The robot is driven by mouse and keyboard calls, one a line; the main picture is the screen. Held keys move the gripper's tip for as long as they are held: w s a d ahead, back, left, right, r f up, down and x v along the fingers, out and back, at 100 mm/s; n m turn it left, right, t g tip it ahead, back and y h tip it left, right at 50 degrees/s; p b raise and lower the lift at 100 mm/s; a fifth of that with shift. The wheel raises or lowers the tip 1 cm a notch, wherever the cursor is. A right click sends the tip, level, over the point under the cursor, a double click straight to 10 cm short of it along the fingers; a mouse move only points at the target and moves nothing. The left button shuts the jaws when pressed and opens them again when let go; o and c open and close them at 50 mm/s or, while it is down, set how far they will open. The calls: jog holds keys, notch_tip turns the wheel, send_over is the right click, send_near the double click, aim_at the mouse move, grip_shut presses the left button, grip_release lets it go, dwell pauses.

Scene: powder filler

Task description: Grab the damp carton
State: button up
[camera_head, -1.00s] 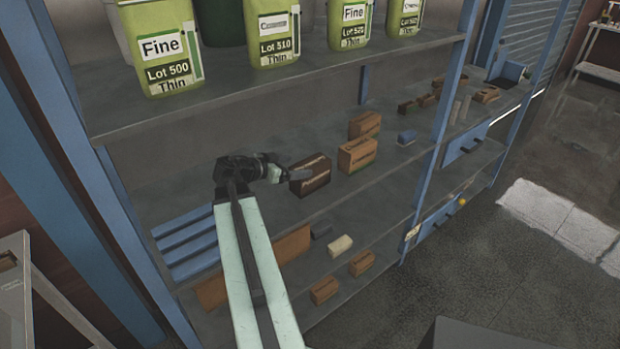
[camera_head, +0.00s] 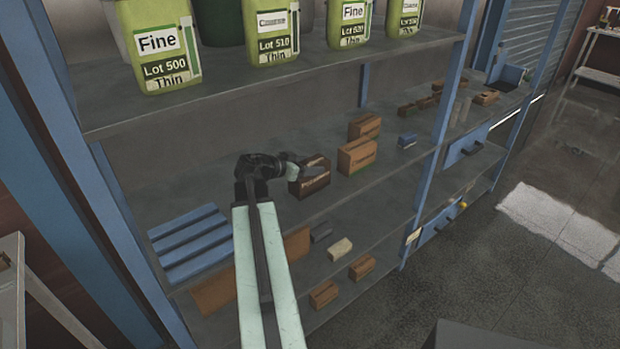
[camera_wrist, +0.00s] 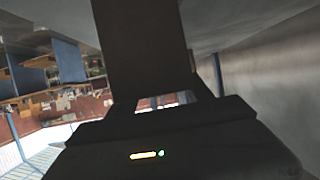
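A dark brown carton (camera_head: 312,184) with pale lettering stands on the middle shelf; its darker colour sets it apart from the tan cartons and fits a damp one. My gripper (camera_head: 313,171) is at this carton, with a grey finger across its upper front. I cannot tell whether the finger touches it, and the other finger is not clear. In the wrist view a broad dark shape (camera_wrist: 142,50) fills the middle; I cannot tell if it is carton or gripper.
Two tan cartons (camera_head: 357,155) (camera_head: 364,126) stand close to the right of the dark one. A small blue block (camera_head: 407,140) is farther right. Large green containers (camera_head: 160,45) line the shelf above.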

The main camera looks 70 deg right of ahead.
grip_shut()
jog(key=shift+r+p, duration=0.55)
jog(key=shift+r, duration=0.05)
notch_tip(320, 180, up, 3)
jog(key=p, duration=0.3)
jog(key=shift+r, duration=0.1)
jog(key=s+d, duration=0.2)
jog(key=s, duration=1.3)
jog(key=shift+s+d+r+p, duration=0.3)
jog(key=shift+s+p, duration=0.1)
jog(key=shift+p, duration=0.05)
